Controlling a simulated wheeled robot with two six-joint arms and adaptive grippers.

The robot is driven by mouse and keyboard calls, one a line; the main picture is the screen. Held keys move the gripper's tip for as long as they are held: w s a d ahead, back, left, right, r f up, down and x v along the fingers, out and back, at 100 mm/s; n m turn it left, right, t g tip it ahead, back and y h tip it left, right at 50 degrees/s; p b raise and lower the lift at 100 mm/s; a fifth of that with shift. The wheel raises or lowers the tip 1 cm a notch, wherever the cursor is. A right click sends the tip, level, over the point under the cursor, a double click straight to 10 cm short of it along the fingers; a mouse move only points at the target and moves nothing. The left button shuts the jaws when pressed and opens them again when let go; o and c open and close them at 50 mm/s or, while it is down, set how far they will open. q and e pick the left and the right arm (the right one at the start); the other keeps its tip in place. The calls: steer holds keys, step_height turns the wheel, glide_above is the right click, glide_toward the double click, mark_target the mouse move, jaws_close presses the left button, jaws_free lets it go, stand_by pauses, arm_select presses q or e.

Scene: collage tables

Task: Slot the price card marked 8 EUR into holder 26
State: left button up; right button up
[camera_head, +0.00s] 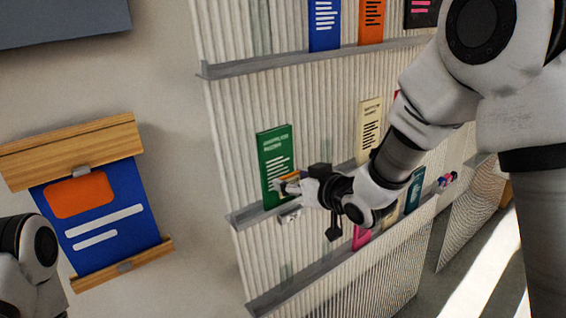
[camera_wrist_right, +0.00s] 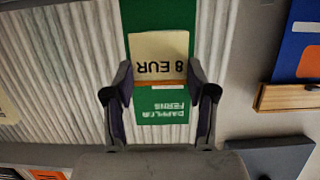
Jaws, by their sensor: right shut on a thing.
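My right gripper (camera_head: 284,188) is in front of the lower part of a green booklet (camera_head: 272,150) on the ribbed display wall. In the right wrist view, my right gripper (camera_wrist_right: 162,80) is shut on a cream card (camera_wrist_right: 158,55) that reads 8 EUR, upside down in that picture. The card overlaps the green booklet (camera_wrist_right: 160,105) behind it. A small pale fitting (camera_head: 290,217) sits on the grey shelf edge just below the gripper. It may be a card holder, but no number 26 is readable. My left gripper is outside the view.
The grey shelf (camera_head: 240,216) runs along under the booklets. A cream booklet (camera_head: 369,128) stands further right, and blue (camera_head: 324,22) and orange (camera_head: 371,18) ones stand on the shelf above. A blue poster with wooden bars (camera_head: 105,218) hangs at left.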

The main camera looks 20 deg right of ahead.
steer(key=shift+w+f+b, duration=0.45)
steer(key=shift+w+f, duration=0.3)
steer(key=shift+f, duration=0.05)
steer(key=shift+s+f+b, duration=0.25)
steer(key=shift+f+b, duration=0.05)
steer(key=shift+b, duration=0.05)
steer(key=shift+s+f+b, duration=0.6)
steer(key=shift+f+b, duration=0.3)
steer(key=shift+w+f, duration=0.15)
steer(key=shift+w, duration=0.2)
steer(key=shift+d, duration=0.1)
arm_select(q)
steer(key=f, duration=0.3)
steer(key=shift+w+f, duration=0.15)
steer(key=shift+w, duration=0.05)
